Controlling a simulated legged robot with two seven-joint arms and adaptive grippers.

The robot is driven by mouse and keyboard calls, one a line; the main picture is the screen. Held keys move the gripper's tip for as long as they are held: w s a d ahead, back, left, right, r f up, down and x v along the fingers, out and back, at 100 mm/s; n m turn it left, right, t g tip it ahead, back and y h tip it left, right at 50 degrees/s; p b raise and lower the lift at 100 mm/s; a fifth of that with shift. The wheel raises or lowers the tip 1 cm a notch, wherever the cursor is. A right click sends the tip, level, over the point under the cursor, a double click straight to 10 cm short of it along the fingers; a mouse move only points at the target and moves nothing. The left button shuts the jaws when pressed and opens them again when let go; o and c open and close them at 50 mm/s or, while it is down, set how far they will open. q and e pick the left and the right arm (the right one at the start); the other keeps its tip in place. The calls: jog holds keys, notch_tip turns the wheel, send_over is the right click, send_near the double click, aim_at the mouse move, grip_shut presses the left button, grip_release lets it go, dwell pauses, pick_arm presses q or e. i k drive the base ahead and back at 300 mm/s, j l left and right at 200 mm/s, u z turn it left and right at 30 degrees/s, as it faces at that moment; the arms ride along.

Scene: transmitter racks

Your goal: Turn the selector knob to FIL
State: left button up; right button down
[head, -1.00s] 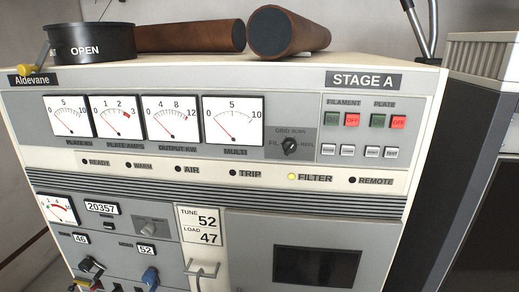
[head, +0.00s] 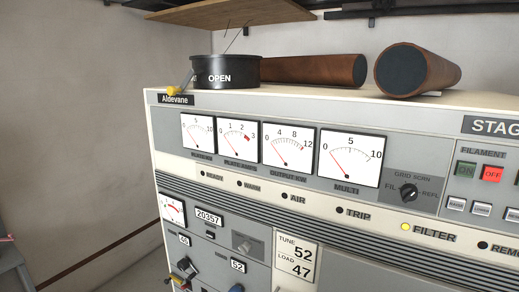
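The selector knob (head: 408,192) is a small black rotary knob on the grey upper panel of the cabinet, right of the MULTI meter (head: 350,158). The label FIL stands at its left, GRID SCRN above it and REFL at its right. The knob's pointer looks tilted toward the upper right, but it is too small to tell which label it marks. Neither of my grippers shows in the head view.
A black round can marked OPEN (head: 226,71) and two brown cylinders (head: 315,70) (head: 416,70) lie on top of the cabinet. The FILTER lamp (head: 405,226) glows yellow. A grey object (head: 12,270) stands at the lower left. The space before the panel looks clear.

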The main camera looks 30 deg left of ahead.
aim_at(409, 191)
jog(key=u, duration=0.9)
jog(key=k+j, duration=0.1)
jog(key=k, duration=0.25)
